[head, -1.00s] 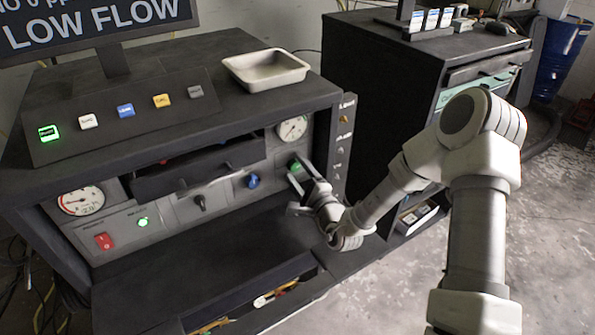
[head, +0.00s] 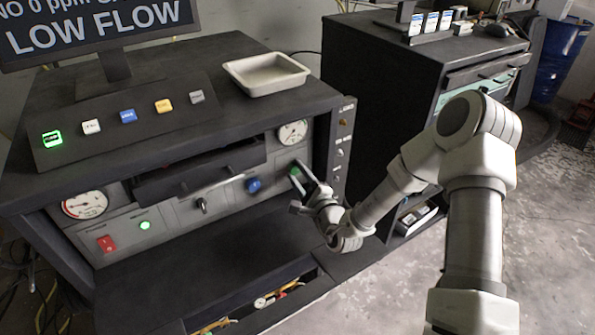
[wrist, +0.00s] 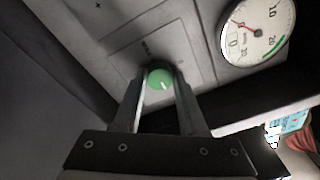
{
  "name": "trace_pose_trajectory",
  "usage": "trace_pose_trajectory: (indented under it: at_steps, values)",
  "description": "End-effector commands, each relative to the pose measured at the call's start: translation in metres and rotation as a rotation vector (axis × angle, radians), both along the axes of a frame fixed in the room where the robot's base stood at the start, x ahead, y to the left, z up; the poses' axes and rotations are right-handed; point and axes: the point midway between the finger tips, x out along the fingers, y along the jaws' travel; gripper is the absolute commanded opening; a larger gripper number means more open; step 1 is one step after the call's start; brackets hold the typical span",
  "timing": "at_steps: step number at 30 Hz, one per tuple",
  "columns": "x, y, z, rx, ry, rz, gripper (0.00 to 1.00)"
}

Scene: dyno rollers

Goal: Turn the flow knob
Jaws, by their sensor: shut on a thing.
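The green knob (wrist: 159,78) is on the grey front panel (head: 225,198), and in the head view it shows as a small green patch (head: 295,172) at the panel's right end. My gripper (wrist: 160,88) is shut on it, one finger on each side, in the wrist view. In the head view my gripper (head: 301,186) reaches the panel from the lower right and hides part of the knob. The monitor (head: 95,28) at the upper left reads "LOW FLOW". Which knob is the flow knob cannot be read from the labels.
A round gauge (head: 292,133) sits above the green knob. A blue knob (head: 254,185) and a black knob (head: 201,205) are to its left. An open dark drawer (head: 200,172) juts out above them. A white tray (head: 267,75) lies on top.

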Motion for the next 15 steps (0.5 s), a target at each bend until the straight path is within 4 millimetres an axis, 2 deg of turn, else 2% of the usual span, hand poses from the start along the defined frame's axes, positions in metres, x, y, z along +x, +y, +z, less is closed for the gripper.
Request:
trace_pose_trajectory:
  at_steps: [15]
  values:
    - [0.0004,-0.001,0.0052,0.39,0.264,-0.002,0.0]
